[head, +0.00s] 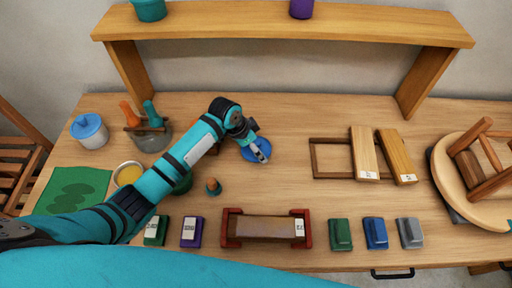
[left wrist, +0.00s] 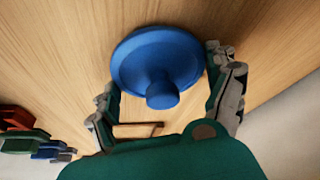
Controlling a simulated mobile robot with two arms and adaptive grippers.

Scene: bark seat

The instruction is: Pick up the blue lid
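The blue lid (head: 256,151) is a round disc on the wooden table, left of centre, partly hidden by my left gripper (head: 260,153) in the head view. In the left wrist view the lid (left wrist: 140,62) shows whole, with its round knob (left wrist: 162,94) facing the camera. My left gripper (left wrist: 163,75) has its fingers spread, one to each side of the lid. The fingertips are close to the rim; I cannot tell whether they touch it. My right gripper is not in view.
A small stopper (head: 213,186) is near the lid. A wooden frame (head: 328,156) lies right, a red-ended tray (head: 268,228) in front. A raised shelf (head: 290,20) spans the back.

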